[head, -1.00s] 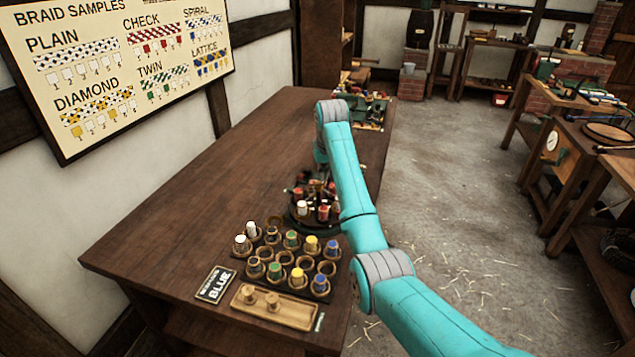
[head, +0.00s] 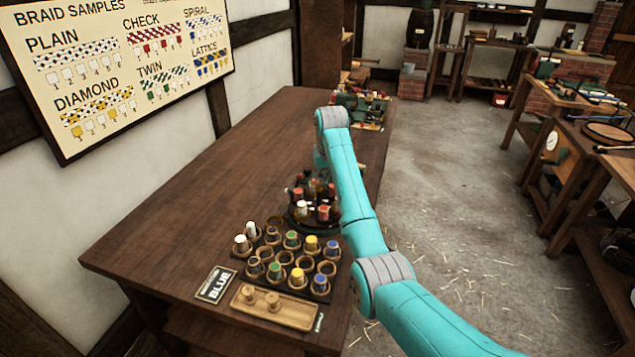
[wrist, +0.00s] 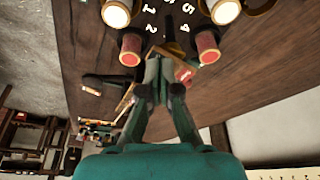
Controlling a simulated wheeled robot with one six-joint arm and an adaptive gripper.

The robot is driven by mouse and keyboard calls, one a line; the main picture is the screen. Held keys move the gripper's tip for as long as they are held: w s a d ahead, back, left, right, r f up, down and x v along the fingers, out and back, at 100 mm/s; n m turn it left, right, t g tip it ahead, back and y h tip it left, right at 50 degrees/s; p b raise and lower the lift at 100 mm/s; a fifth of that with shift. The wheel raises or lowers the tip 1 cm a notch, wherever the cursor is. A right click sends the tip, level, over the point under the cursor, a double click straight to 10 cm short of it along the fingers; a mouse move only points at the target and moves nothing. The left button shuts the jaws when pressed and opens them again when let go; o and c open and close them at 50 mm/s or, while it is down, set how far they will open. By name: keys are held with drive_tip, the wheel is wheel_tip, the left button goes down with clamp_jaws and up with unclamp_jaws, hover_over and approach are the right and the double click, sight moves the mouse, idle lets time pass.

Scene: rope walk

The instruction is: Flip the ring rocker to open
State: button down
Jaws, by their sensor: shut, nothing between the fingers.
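The braiding ring (head: 297,221) stands on the bench with red, white and dark bobbins around it, partly hidden by my arm in the head view. In the wrist view the numbered dark ring face (wrist: 170,22) is at the top, with white and red bobbins at its edge. My gripper (wrist: 158,70) is shut and empty, its tips close to the ring's edge between two red bobbins. A small red label on a brown piece (wrist: 184,73) lies just right of the tips, and a black piece with a white label (wrist: 102,82) lies left. I cannot tell which is the rocker, nor whether the tips touch anything.
A bobbin rack (head: 258,285) with several coloured bobbins, a wooden tray (head: 292,316) and a BLUE sign (head: 215,284) lie in front of the ring. Tools sit at the bench's far end. The bench (head: 190,190) is clear to the left.

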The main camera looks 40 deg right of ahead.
drive_tip(key=shift+r, duration=0.15)
wheel_tip(320, 180, up, 8)
idle(0.9)
drive_tip(key=shift+d, duration=0.1)
idle(0.4)
